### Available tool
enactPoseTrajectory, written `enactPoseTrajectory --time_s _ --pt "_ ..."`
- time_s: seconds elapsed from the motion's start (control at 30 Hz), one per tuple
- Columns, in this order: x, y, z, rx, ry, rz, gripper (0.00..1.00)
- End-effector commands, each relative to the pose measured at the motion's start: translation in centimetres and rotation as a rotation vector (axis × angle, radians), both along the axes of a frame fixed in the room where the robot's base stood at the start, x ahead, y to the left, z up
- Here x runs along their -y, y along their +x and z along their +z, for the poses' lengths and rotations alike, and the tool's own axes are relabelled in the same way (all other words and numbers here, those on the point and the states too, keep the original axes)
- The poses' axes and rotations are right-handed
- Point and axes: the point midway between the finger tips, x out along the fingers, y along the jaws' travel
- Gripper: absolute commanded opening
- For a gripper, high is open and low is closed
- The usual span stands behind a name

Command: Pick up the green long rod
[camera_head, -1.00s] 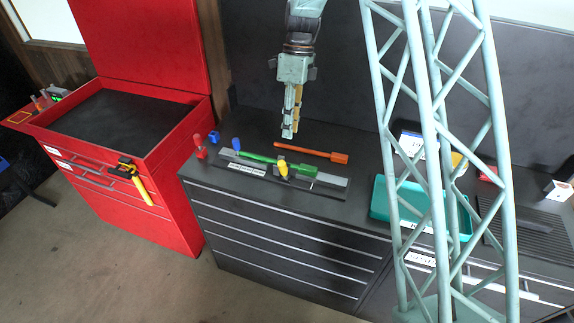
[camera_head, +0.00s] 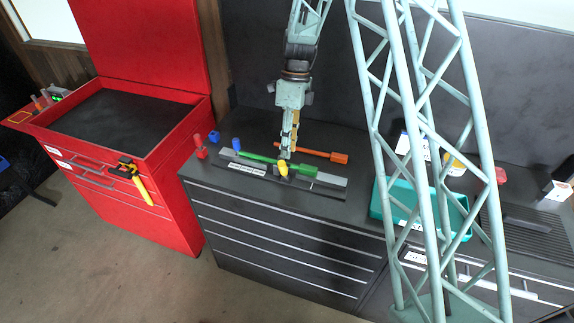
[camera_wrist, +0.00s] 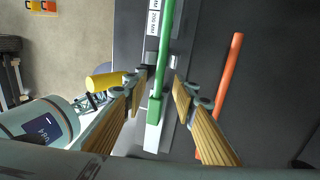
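The green long rod (camera_head: 258,158) lies lengthwise on a grey rack (camera_head: 332,180) on the dark cabinet top, with a thicker green block at its right end. My gripper (camera_head: 287,152) is low over the rod's right half, pointing down. In the wrist view, the gripper's fingers (camera_wrist: 160,80) are open, one on each side of the green rod (camera_wrist: 165,45), with gaps between them and it. In the head view the gripper hides part of the rod.
An orange rod (camera_head: 325,154) lies behind, to the right of the fingers in the wrist view (camera_wrist: 222,90). A yellow knob (camera_head: 283,168) stands close to the gripper, left of the fingers in the wrist view (camera_wrist: 104,82). A teal tray (camera_head: 383,203) is to the right.

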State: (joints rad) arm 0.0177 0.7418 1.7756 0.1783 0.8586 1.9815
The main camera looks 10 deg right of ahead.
Motion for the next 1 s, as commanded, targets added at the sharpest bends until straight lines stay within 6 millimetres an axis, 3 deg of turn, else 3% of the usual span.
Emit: enactPoseTrajectory --time_s 0.27,0.7,1.0 --pt "-0.1 -0.2 -0.8 -0.001 0.000 0.000 0.26" --pt "-0.6 -1.2 -4.6 -0.001 0.001 0.000 0.26" --pt "-0.6 -1.2 -5.0 0.001 -0.001 0.000 0.26"
